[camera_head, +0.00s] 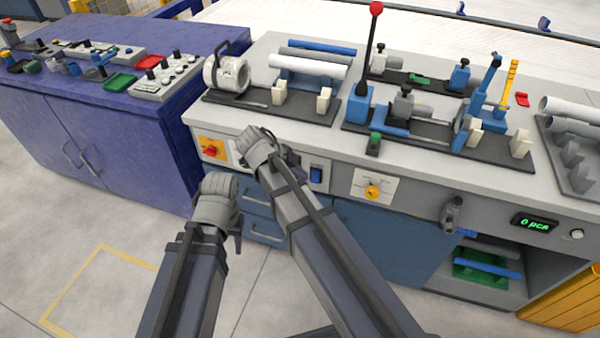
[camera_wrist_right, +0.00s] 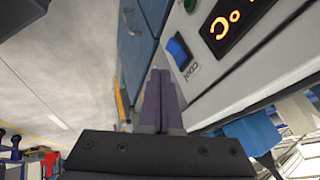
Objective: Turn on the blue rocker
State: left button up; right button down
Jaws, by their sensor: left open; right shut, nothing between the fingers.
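The blue rocker (camera_head: 316,174) is on the grey front panel of the workbench, above the blue drawers. In the right wrist view the rocker (camera_wrist_right: 179,52) is on the panel, right of and beyond my fingertips. My right gripper (camera_head: 298,173) is just left of the rocker in the head view. Its purple fingers (camera_wrist_right: 159,88) are shut with nothing between them, and a gap shows between them and the rocker. I cannot tell the rocker's on or off position. My left gripper (camera_head: 237,236) is open and empty, lower left, in front of the drawers.
A red knob on a yellow plate (camera_head: 211,149) is left of the rocker, and an orange knob (camera_head: 372,192) is right of it. An orange-lit display (camera_wrist_right: 232,22) is beside the rocker. Pipes and fixtures stand on the benchtop (camera_head: 300,129). A purple cabinet (camera_head: 105,135) stands left.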

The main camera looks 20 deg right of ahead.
jog(key=w+d+r+p+v, duration=0.1)
jog(key=p+v, duration=0.6)
jog(key=v, duration=0.1)
jog(key=shift+w, duration=0.3)
jog(key=shift+r, duration=0.1)
jog(key=s+d+f+n+y, duration=0.25)
jog(key=s+n, duration=0.25)
jog(key=n, duration=0.6)
jog(key=s+d+f+n+y, duration=0.15)
jog(key=s+n+y, duration=0.3)
jog(key=n, duration=0.65)
jog(key=s+a+r+n+p, duration=0.2)
jog(key=s+a+r+p, duration=0.1)
jog(key=a+r+p, duration=0.1)
jog(key=s+a+r+n+g+h+p, duration=0.1)
jog(key=s+a+r+n+p, duration=0.1)
jog(key=a+r+p, duration=0.3)
jog(key=s+a, duration=0.1)
jog(key=a, duration=0.1)
jog(key=shift+s+a+n+g, duration=0.25)
jog(key=shift+a+n+g, duration=0.05)
jog(key=shift+n, duration=0.1)
